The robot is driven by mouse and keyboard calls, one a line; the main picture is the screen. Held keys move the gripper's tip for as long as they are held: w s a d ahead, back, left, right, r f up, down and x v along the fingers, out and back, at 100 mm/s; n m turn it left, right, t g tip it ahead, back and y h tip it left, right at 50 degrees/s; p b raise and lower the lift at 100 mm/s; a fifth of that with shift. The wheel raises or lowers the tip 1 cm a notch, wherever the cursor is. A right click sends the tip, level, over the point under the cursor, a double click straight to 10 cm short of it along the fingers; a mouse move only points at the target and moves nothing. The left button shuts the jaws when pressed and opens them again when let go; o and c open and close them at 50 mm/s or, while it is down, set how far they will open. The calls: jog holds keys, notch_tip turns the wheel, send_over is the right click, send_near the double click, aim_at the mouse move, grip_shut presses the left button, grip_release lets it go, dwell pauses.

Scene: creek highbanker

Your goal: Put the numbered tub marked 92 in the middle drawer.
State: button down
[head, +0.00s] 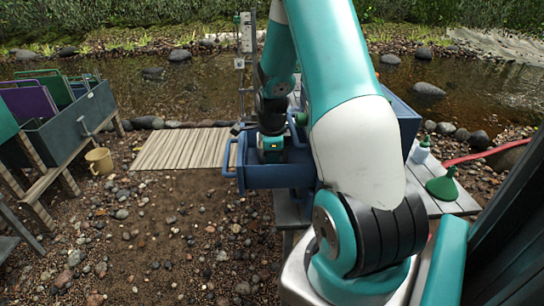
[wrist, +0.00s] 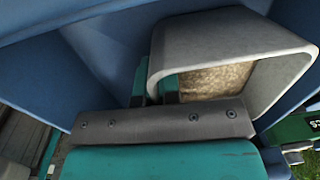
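A blue drawer (head: 262,177) with a blue handle (head: 228,158) stands pulled out of a blue cabinet (head: 403,115), mostly behind my arm; I cannot tell which level it is. My gripper (head: 272,148) points down at the drawer in the head view. In the wrist view a grey tub (wrist: 232,42) with a thick pale rim and a tan, grainy inside is among blue walls (wrist: 105,45). My gripper (wrist: 156,88) has one teal finger outside the tub's wall and one inside, close against it. The number is not visible, nor whether the tub rests on the drawer floor.
A grey bench (head: 452,203) right of the cabinet holds a green funnel (head: 442,186) and a small bottle (head: 421,150). A slatted mat (head: 182,148) lies left of the drawer. Gravel ground in front is open.

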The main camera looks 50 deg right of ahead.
jog(key=c, duration=1.7)
grip_release()
jog(key=shift+f, duration=0.15)
jog(key=o, duration=0.4)
